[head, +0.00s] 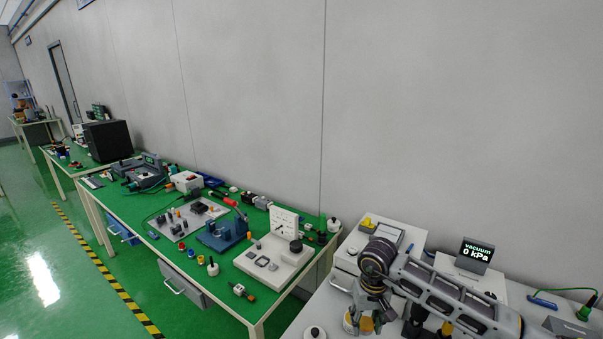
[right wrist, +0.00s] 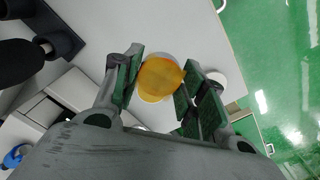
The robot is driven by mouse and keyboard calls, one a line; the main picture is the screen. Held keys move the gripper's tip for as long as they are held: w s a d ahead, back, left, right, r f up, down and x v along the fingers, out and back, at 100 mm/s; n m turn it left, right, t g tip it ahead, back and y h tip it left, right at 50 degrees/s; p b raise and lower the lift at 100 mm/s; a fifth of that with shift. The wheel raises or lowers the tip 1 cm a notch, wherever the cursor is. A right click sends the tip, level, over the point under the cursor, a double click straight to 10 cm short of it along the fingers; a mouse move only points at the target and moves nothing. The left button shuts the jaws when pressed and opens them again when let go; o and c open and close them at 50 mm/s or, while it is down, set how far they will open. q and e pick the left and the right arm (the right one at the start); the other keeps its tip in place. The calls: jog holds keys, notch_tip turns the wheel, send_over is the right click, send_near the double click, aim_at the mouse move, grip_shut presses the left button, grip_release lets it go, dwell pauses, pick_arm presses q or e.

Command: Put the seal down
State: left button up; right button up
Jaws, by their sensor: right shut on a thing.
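An orange, rounded piece (right wrist: 160,78), which I take to be the seal, sits between the green-padded fingers of my right gripper (right wrist: 157,88) in the right wrist view. The gripper is shut on it, above a pale tabletop. In the head view my right gripper (head: 362,318) points down at the bottom edge, with the orange piece (head: 366,324) partly hidden by its fingers. Whether the piece touches the table is unclear. My left gripper is not in view.
A vacuum display (head: 475,254) reading 0 kPa stands behind my right arm, beside a white box (head: 384,244). A small round item with a dark knob (head: 315,332) is at the left of the pale table (head: 310,310). A crowded green bench (head: 130,205) runs further left.

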jog(key=s+d+f, duration=0.2)
jog(key=d+f, duration=0.1)
jog(key=d, duration=0.1)
jog(key=shift+s+d+f+m, duration=0.15)
jog(key=shift+s+d+m, duration=0.15)
